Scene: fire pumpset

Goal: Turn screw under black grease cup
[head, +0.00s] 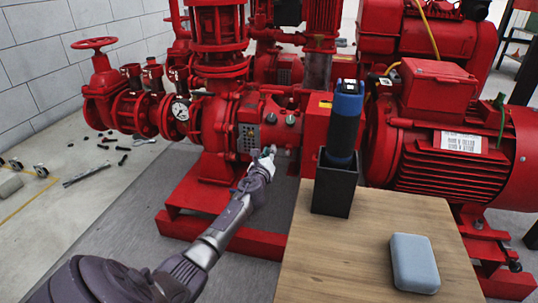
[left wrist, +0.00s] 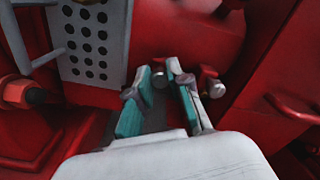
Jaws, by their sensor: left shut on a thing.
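My left gripper (head: 266,158) reaches to the lower side of the red pump housing (head: 243,118). Two small dark round caps, which may be grease cups, sit on the housing just above it; one cap (head: 271,118) is left of the other (head: 291,119). In the left wrist view the teal-padded fingers (left wrist: 162,88) are shut around a small silvery metal screw (left wrist: 160,77). Another small metal fitting (left wrist: 212,86) shows right of the right finger, outside the grip. The fingers and hand hide part of the screw's surroundings. My right gripper is not in view.
A wooden table (head: 370,215) stands at the right, with a black holder (head: 333,192) carrying a blue-and-black cylinder (head: 346,115) and a grey-blue case (head: 414,262). A perforated plate (left wrist: 92,40) is left of the fingers. Loose tools (head: 87,174) lie on the floor at left.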

